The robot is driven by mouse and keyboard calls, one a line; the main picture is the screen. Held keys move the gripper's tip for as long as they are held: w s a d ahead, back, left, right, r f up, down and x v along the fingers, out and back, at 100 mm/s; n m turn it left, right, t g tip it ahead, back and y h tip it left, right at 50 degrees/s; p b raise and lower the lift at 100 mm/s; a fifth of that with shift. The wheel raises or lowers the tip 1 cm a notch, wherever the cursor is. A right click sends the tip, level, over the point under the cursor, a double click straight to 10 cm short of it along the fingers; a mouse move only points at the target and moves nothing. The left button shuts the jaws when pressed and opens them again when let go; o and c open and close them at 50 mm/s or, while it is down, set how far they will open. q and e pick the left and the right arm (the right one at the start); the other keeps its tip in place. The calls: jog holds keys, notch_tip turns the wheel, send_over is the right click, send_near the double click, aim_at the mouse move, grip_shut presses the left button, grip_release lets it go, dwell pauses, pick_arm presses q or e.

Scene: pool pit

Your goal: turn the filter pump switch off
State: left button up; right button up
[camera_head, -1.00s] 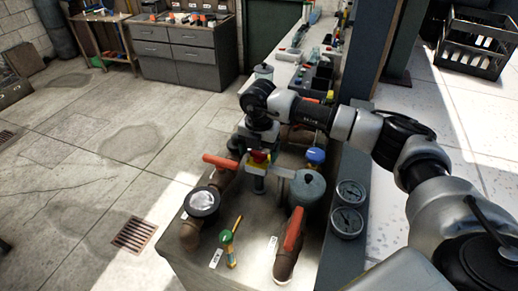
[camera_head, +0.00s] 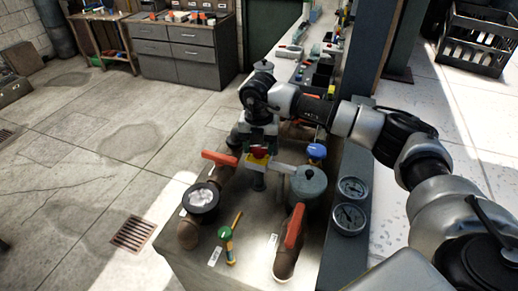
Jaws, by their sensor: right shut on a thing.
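A red knob on a yellow base (camera_head: 258,162) stands among the pipes on the grey metal bench top. It looks like a rotary switch; no label on it is readable, and its setting cannot be made out. My right gripper (camera_head: 260,148) points down over it and is shut on the red knob, with the fingers hiding part of it. My left gripper is not in view.
A green knob (camera_head: 225,234) with a yellow stick stands in front. Orange-handled valves (camera_head: 294,228), a grey canister (camera_head: 309,186) and a blue knob (camera_head: 317,151) crowd the pipes. Two gauges (camera_head: 349,219) sit on the right post.

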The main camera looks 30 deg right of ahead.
aim_at(259, 148)
jog(key=n+b, duration=0.3)
jog(key=n, duration=0.1)
jog(key=shift+f+n, duration=0.1)
jog(key=shift+n, duration=0.2)
jog(key=n+b, duration=0.2)
jog(key=n, duration=0.1)
jog(key=shift+n, duration=0.3)
jog(key=n+b, duration=0.2)
jog(key=n, duration=0.1)
jog(key=shift+n, duration=0.3)
jog(key=shift+r+n+b, duration=0.2)
jog(key=shift+n+b, duration=0.4)
jog(key=shift+n, duration=1.2)
jog(key=o, duration=0.9)
jog(key=shift+o, duration=0.2)
notch_tip(259, 148, up, 11)
jog(key=b, duration=0.1)
jog(key=shift+f, duration=0.1)
